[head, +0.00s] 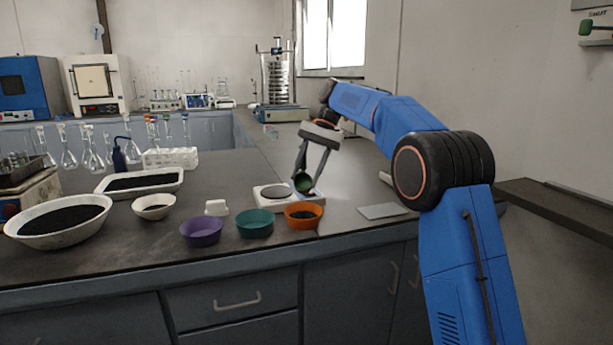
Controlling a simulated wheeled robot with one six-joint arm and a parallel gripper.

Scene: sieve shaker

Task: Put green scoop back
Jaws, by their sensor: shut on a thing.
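My gripper (306,177) points down over the bench and is shut on the green scoop (304,184).
A teal bowl (255,229) and a purple bowl (201,238) stand left of the orange one. White bowls and a tray (178,186) of dark material are at left, with glassware behind. A flat grey plate (382,211) lies right. A sieve shaker (276,90) stands at the back.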

